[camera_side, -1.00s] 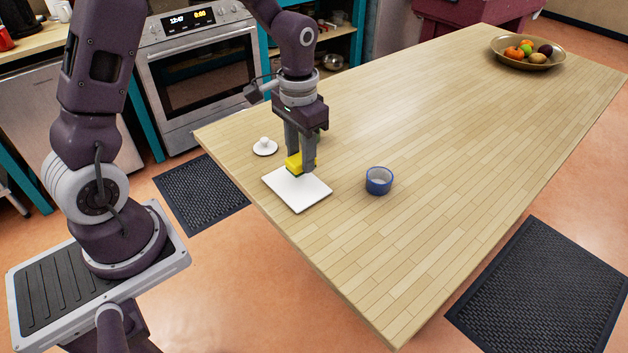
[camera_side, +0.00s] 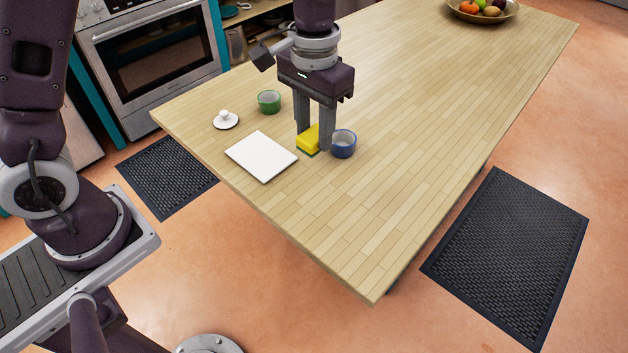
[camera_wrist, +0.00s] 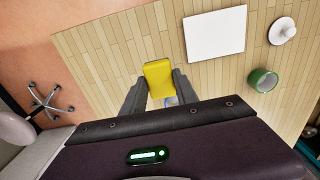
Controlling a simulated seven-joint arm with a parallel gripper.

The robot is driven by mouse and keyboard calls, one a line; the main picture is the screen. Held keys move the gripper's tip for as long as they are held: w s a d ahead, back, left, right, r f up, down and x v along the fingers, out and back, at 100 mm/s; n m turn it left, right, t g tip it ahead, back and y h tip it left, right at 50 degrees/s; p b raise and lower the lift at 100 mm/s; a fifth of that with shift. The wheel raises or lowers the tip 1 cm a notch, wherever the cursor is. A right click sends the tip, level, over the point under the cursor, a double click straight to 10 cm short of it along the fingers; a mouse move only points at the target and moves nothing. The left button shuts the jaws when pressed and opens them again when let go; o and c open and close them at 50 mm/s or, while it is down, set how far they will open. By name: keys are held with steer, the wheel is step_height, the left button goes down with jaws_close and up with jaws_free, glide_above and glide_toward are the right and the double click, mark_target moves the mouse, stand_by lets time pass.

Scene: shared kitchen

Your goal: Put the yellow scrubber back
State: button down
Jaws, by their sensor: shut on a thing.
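The yellow scrubber (camera_side: 308,139) has a dark green underside and is held between the fingers of my gripper (camera_side: 315,142). It is close to the table top, between the white board (camera_side: 261,156) and the blue cup (camera_side: 343,144); I cannot tell whether it touches the table. In the wrist view the yellow scrubber (camera_wrist: 158,78) sits between my fingertips (camera_wrist: 160,85). The white board (camera_wrist: 215,33) is bare. The blue cup is mostly hidden behind the scrubber and gripper in the wrist view.
A green cup (camera_side: 269,102) and a white lid with a knob (camera_side: 226,120) stand left of my gripper, behind the board. A fruit bowl (camera_side: 483,12) is at the far end. The wooden table (camera_side: 400,150) is clear at right and front.

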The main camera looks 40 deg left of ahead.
mark_target(319, 187)
steer(key=shift+s+d+f, duration=0.2)
steer(key=shift+d+f, duration=0.65)
steer(key=shift+d, duration=0.05)
step_height(319, 187, down, 8)
steer(key=shift+r, duration=0.2)
steer(key=shift+f, duration=0.1)
steer(key=c, duration=0.9)
jaws_free()
steer(key=shift+c, duration=0.2)
steer(key=shift+w, duration=0.1)
step_height(319, 187, up, 12)
steer(key=shift+r, duration=0.2)
